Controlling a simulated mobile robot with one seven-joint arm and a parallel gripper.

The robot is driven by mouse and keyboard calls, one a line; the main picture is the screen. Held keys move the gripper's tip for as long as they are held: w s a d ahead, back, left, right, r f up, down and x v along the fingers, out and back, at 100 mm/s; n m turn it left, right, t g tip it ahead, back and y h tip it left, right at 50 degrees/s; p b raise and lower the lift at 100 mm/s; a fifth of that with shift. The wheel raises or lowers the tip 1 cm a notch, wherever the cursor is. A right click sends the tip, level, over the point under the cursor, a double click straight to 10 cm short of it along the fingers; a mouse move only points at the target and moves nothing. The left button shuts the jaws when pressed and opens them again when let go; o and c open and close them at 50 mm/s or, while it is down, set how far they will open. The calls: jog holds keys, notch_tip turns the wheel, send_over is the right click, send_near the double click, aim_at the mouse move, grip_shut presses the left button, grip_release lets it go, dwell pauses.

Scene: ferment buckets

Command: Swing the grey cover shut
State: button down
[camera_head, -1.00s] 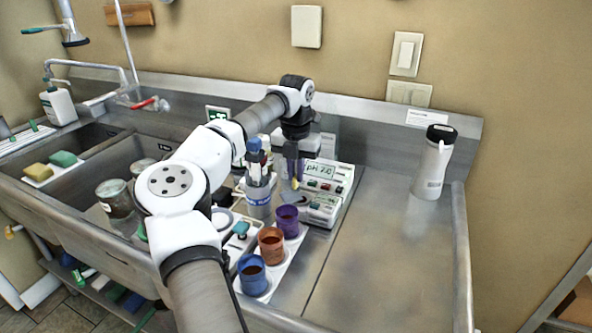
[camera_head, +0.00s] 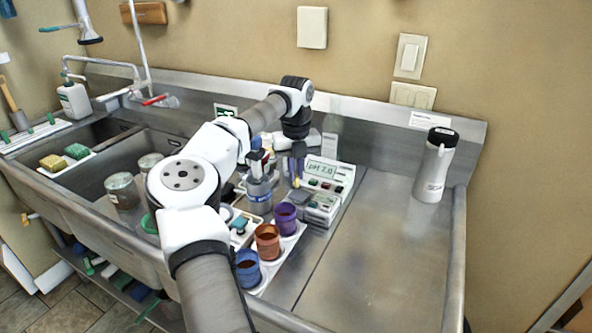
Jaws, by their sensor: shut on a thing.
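The grey cover (camera_head: 302,197) looks like a small dark grey flap beside the white pH meter (camera_head: 324,173), on the low white unit in front of its display. It is partly hidden, and I cannot tell its exact angle. My gripper (camera_head: 297,180) points down just above the cover's back edge. Its narrow purplish fingers are shut, with a small yellow piece at their tips. The fingertips appear to meet the cover's edge, but the contact is too small to see clearly.
Purple (camera_head: 286,219), orange (camera_head: 267,241) and blue (camera_head: 247,268) cups stand in a row in front. A grey holder (camera_head: 259,193) with upright items is left of the gripper. A white bottle (camera_head: 436,166) stands right. The steel counter (camera_head: 375,250) between is clear.

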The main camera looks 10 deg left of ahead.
aim_at(296, 175)
jog(key=shift+n, duration=0.6)
jog(key=c, duration=1.5)
grip_release()
jog(key=shift+r, duration=0.1)
notch_tip(296, 175, up, 14)
jog(key=b, duration=0.1)
jog(key=shift+f, duration=0.2)
